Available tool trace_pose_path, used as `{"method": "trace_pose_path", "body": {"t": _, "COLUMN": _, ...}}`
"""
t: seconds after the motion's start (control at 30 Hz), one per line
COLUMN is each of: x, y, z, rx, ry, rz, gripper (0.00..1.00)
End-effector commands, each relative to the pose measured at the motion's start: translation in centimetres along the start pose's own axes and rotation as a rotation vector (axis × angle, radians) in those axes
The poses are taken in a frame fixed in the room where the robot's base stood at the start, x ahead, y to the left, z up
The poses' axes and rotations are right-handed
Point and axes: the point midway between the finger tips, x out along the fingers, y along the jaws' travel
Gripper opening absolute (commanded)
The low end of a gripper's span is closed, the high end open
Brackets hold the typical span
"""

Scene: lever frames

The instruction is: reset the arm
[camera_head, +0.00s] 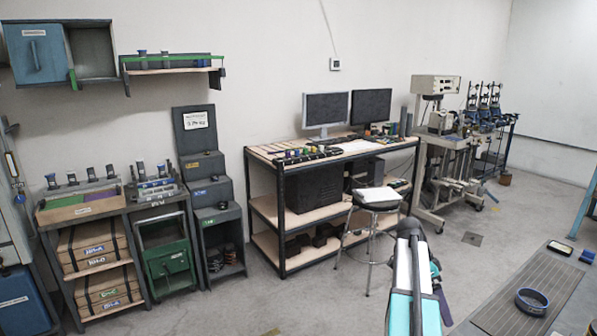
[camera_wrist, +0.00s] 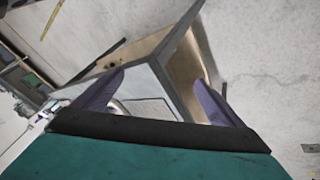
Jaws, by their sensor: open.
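My arm (camera_head: 413,290), white, teal and black, rises from the bottom edge right of the middle in the head view. Its upper end is dark and stands in front of the floor beside the stool; I cannot make out the fingers there. In the wrist view my gripper (camera_wrist: 161,77) shows two purple fingers spread wide apart, with nothing held between them. Beyond the fingers is a dark-edged shelf or bench with pale wooden surfaces, tilted in the picture. I cannot tell how far off it is.
A workbench (camera_head: 283,217) with two monitors stands against the back wall, with a stool (camera_head: 379,208) before it. Shelves and crates line the left side. A wheeled instrument cart (camera_head: 430,190) stands right. A blue ring (camera_head: 531,301) lies on a dark surface lower right. Open floor lies between.

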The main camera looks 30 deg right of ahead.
Motion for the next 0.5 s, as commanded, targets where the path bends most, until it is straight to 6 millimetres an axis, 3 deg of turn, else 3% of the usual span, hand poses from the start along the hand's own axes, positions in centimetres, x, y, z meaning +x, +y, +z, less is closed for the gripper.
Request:
{"method": "trace_pose_path", "body": {"t": 0.03, "x": 0.7, "y": -0.5, "z": 2.4, "rx": -0.038, "ry": 0.0, "rz": 0.006, "gripper": 0.91}}
{"method": "trace_pose_path", "body": {"t": 0.1, "x": 1.6, "y": -1.0, "z": 5.2, "rx": -0.087, "ry": 0.0, "rz": 0.012, "gripper": 0.91}}
{"method": "trace_pose_path", "body": {"t": 0.5, "x": 7.2, "y": -1.6, "z": 20.6, "rx": -0.392, "ry": 0.002, "rz": 0.045, "gripper": 0.91}}
